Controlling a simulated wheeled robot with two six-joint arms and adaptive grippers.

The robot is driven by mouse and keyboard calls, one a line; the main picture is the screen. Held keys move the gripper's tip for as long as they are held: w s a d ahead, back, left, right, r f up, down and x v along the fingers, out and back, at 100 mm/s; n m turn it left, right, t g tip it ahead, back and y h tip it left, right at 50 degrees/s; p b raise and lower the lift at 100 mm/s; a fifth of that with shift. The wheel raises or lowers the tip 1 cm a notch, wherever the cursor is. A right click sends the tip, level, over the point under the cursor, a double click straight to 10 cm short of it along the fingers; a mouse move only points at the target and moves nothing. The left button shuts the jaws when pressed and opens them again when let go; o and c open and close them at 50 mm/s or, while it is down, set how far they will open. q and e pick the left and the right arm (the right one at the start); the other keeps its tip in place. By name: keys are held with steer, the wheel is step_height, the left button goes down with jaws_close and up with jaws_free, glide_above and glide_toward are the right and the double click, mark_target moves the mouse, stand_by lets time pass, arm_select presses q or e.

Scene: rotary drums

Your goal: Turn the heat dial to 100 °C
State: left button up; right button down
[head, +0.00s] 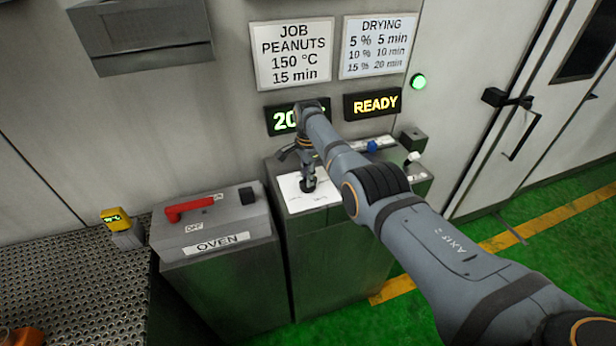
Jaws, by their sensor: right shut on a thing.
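The heat dial (308,186) is a small dark knob on a white plate (322,198) on top of the steel cabinet; its pointer and most scale marks are hidden or too small to read. My right gripper (307,177) reaches down over the plate and is shut on the dial. A black display (282,121) on the wall above shows green digits starting with "20"; my right arm covers the rest. My left gripper is not in view.
A grey OVEN box (216,243) with a red lever (193,207) at OFF stands left of the cabinet. Blue (372,146) and white (413,157) controls sit to the right. Wall signs read JOB PEANUTS 150 °C (293,54) and DRYING (378,46). A display reads READY (373,104).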

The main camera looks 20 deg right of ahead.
steer(key=shift+r, duration=0.1)
steer(key=c, duration=1.3)
jaws_free()
step_height(320, 180, up, 12)
steer(key=shift+f, duration=0.1)
